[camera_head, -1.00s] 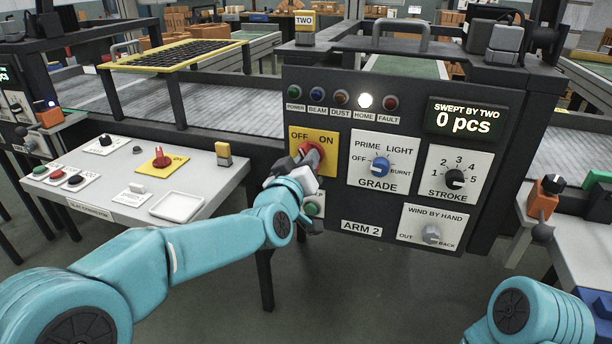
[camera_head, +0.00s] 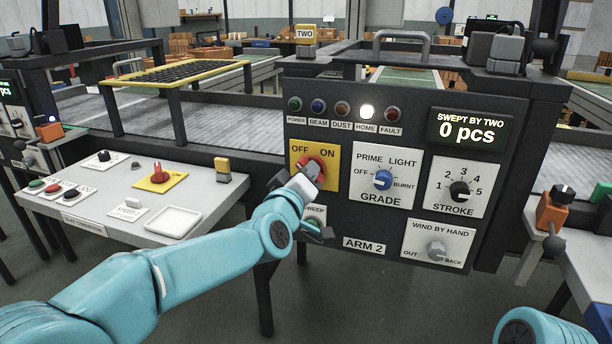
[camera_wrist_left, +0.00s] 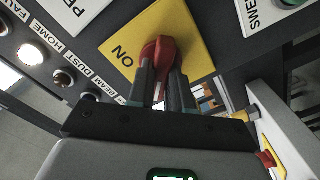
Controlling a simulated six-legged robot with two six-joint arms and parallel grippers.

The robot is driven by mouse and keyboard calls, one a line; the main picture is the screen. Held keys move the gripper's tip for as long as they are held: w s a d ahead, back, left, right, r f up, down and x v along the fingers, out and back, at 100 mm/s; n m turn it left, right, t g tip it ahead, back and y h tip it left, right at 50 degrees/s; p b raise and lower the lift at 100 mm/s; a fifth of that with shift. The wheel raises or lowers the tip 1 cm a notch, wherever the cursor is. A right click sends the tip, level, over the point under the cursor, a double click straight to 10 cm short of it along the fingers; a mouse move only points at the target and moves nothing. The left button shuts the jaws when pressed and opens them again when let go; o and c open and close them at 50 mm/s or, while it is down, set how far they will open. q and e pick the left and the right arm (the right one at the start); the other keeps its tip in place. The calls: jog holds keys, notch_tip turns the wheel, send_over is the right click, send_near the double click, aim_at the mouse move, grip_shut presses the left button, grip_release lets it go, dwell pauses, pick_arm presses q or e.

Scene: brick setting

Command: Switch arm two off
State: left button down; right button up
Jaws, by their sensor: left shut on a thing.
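The arm 2 panel (camera_head: 345,224) stands at the centre right of the head view. A yellow plate (camera_head: 331,152) on it reads OFF at left and ON at right, and carries a red rotary knob (camera_head: 322,163). My left gripper (camera_head: 304,182) is at the plate, its fingers on the knob. In the left wrist view the fingers (camera_wrist_left: 163,90) are shut on both sides of the red knob (camera_wrist_left: 159,53), beside the ON label. The gripper covers part of the knob, and I cannot tell exactly which way it points. My right gripper is out of view.
The panel's white HOME lamp (camera_head: 367,112) is lit and the display (camera_head: 467,130) reads 0 pcs. The GRADE knob (camera_head: 383,180) is close right of the plate. A grey console (camera_head: 95,205) with another red switch (camera_head: 157,172) stands at left.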

pick_arm(q)
jog(key=shift+r, duration=0.2)
jog(key=c, duration=1.1)
grip_release()
jog(key=shift+o, duration=0.3)
jog(key=shift+f, duration=0.15)
jog(key=v, duration=1.6)
jog(key=shift+s, duration=0.15)
